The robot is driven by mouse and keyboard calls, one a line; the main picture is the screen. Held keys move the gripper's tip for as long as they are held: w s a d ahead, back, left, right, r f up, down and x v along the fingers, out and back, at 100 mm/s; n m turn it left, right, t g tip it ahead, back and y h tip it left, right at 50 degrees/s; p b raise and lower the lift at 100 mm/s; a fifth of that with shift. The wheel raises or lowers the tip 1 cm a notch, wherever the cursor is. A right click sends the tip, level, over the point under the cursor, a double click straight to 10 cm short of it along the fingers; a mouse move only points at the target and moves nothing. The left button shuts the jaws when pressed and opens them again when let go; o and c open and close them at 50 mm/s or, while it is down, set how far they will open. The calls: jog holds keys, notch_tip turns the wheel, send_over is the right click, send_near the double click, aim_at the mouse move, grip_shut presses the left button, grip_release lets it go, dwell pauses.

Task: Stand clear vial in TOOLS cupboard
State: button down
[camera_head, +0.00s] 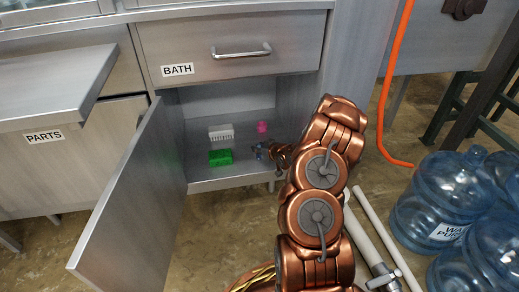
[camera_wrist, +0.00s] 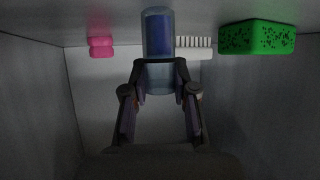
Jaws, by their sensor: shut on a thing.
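The clear vial (camera_wrist: 157,35), with dark blue inside it, is between the fingertips of my gripper (camera_wrist: 160,76) in the wrist view. My gripper (camera_head: 266,151) is shut on it and reaches inside the open cupboard (camera_head: 230,186) under the BATH drawer. In the head view the vial is small and partly hidden by my gripper. I cannot tell whether its base touches the cupboard floor. No TOOLS label is visible; the open door (camera_head: 127,200) shows only a bare face.
A green sponge (camera_head: 220,157), a white brush (camera_head: 221,133) and a pink item (camera_head: 262,127) lie in the cupboard around the vial. The BATH drawer (camera_head: 230,53) is shut above. The PARTS drawer (camera_head: 50,90) sticks out left. Blue water jugs (camera_head: 440,195) stand right.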

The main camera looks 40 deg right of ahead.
jog(key=shift+f, duration=0.1)
jog(key=c, duration=0.9)
grip_release()
jog(key=shift+s+r, duration=0.15)
jog(key=shift+r, duration=0.1)
jog(key=p+v, duration=0.5)
jog(key=v, duration=0.6)
jog(key=s+a+r+n+g, duration=0.1)
jog(key=s+a+r+g, duration=0.35)
jog(key=a, duration=0.25)
jog(key=s+a+r+g, duration=0.3)
jog(key=a+r+g, duration=0.1)
jog(key=a+r, duration=0.25)
jog(key=s+a+r+g, duration=0.2)
jog(key=s+a+r, duration=0.2)
jog(key=s, duration=0.5)
jog(key=s+a+r+g, duration=0.2)
jog(key=s+a+r, duration=0.2)
jog(key=s+a, duration=0.4)
jog(key=s+a+r+g, duration=0.3)
jog(key=s+a+r, duration=0.1)
jog(key=s, duration=0.8)
jog(key=shift+a+r+m, duration=0.15)
jog(key=shift+a+m, duration=0.05)
jog(key=shift+a, duration=0.25)
jog(key=shift+a+r+m, duration=0.2)
jog(key=shift+a, duration=0.25)
